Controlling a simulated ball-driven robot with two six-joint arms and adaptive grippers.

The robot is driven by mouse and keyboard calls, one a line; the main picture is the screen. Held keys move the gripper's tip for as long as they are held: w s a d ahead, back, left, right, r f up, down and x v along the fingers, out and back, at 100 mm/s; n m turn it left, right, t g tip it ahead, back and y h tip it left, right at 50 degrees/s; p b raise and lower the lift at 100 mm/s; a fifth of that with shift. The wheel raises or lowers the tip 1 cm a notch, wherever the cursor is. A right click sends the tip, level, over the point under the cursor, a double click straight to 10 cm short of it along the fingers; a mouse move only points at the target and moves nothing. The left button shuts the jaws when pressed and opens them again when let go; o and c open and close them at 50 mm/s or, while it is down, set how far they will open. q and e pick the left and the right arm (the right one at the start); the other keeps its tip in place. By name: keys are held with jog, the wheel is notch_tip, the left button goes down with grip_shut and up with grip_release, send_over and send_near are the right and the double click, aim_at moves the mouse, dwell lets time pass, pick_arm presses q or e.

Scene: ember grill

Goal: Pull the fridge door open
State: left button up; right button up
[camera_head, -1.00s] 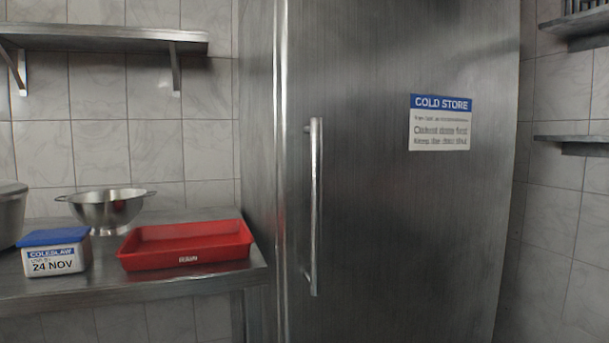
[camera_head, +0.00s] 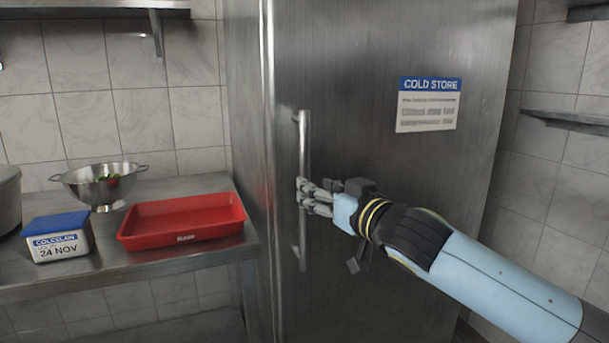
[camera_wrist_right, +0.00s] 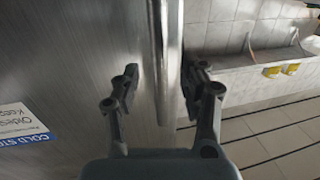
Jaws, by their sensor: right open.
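The fridge door (camera_head: 380,150) is a tall brushed-steel panel, shut, with a blue and white COLD STORE sign (camera_head: 428,104). Its vertical bar handle (camera_head: 303,145) runs along the door's left side. My right gripper (camera_head: 303,197) is at the middle of the handle, with its arm coming in from the right. In the right wrist view the gripper (camera_wrist_right: 160,88) is open. The handle (camera_wrist_right: 163,60) stands between its two fingers, with a gap to the left finger; I cannot tell whether the right finger touches it. My left gripper is not in view.
A steel counter (camera_head: 100,281) stands left of the fridge. A wall shelf (camera_head: 570,121) is at the right.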

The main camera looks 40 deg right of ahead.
jog(key=w+p, duration=0.1)
jog(key=w, duration=0.4)
jog(key=shift+d, duration=0.1)
jog(key=shift+w, duration=0.1)
grip_shut()
jog(key=shift+f, duration=0.1)
dwell(0.5)
